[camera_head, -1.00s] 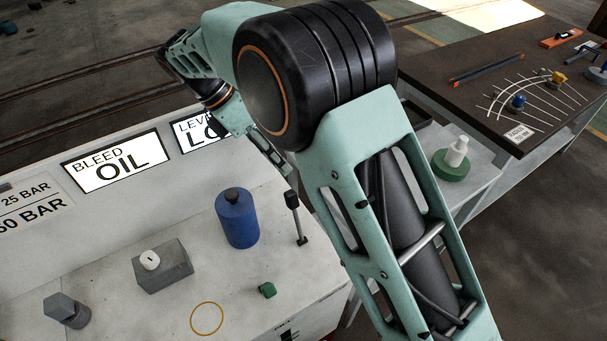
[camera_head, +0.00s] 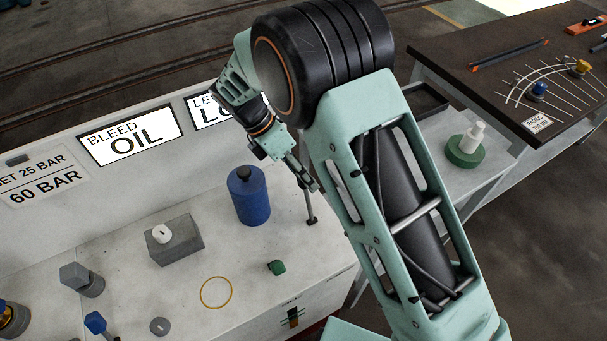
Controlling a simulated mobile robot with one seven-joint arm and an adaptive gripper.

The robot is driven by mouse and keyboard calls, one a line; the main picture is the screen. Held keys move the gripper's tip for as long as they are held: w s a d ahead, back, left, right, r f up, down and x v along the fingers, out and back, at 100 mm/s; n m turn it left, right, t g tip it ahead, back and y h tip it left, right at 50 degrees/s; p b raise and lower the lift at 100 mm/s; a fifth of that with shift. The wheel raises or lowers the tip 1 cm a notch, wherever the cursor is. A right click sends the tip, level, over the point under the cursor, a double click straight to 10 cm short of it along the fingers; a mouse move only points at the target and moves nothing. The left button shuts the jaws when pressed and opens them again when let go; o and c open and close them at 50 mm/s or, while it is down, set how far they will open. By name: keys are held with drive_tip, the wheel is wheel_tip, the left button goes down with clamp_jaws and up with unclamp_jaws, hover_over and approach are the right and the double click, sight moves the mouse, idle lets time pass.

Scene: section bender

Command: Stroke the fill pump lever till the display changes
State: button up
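The pump lever is a thin dark upright rod (camera_head: 309,207) at the right end of the pale bench top. My gripper (camera_head: 313,186) points down and right at the lever's upper end. Its fingers cover the lever's top, and I cannot tell whether they touch or grip it. One display (camera_head: 131,136) reads BLEED OIL. The display to its right (camera_head: 205,109) shows LE and LO, with the rest hidden behind my arm.
A blue bottle (camera_head: 249,199) stands left of the lever. A grey block with a white knob (camera_head: 176,243), a yellow ring (camera_head: 216,307) and a small green piece (camera_head: 277,267) are on the bench. A dark table (camera_head: 470,85) stands at the right.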

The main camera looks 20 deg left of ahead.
drive_tip(key=shift+c, duration=0.6)
clamp_jaws()
